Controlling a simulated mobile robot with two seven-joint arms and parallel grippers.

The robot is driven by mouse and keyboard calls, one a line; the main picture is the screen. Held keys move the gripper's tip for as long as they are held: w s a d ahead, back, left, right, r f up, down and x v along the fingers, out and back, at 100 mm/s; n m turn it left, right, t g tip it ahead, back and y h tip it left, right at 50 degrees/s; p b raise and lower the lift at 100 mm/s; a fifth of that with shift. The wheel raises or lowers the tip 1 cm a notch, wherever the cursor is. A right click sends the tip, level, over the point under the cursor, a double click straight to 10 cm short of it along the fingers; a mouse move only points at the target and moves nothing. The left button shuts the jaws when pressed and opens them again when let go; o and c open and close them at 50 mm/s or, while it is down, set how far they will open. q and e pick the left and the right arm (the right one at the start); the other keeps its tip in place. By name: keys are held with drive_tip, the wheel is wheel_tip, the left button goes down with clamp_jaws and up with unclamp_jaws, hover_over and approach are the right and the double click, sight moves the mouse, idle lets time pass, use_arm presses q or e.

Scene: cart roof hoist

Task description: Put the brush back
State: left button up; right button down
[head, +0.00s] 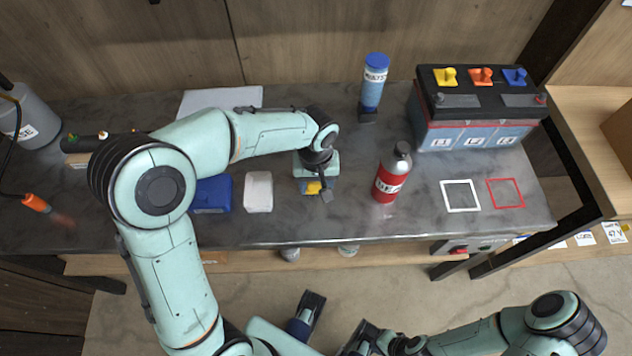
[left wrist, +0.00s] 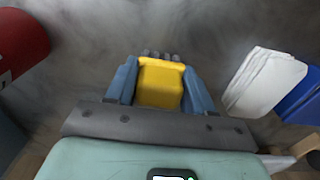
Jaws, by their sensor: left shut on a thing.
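The brush shows in the left wrist view as a yellow block (left wrist: 160,82) with dark bristle tufts at its far edge. My left gripper (left wrist: 160,88) is shut on it, one blue finger on each side. In the head view the left gripper (head: 316,187) is over the middle of the grey bench, between a white block and a red bottle, and mostly hides the brush. I cannot tell whether the brush touches the bench. My right gripper (head: 362,337) is low at the bottom edge, in front of the bench; its fingers are unclear.
The white block (head: 258,191) and a blue box (head: 212,193) lie left of the gripper. The red bottle (head: 392,175) stands to its right, a blue-capped bottle (head: 373,85) behind. A battery (head: 430,137) stands back right. White (head: 446,196) and red (head: 491,193) outlines enclose empty bench.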

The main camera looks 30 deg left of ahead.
use_arm(q)
drive_tip(key=shift+f, duration=0.15)
drive_tip(key=o, duration=1)
drive_tip(key=shift+r, duration=0.5)
wheel_tip(320, 180, up, 12)
drive_tip(key=p, duration=0.2)
drive_tip(key=shift+f, duration=0.25)
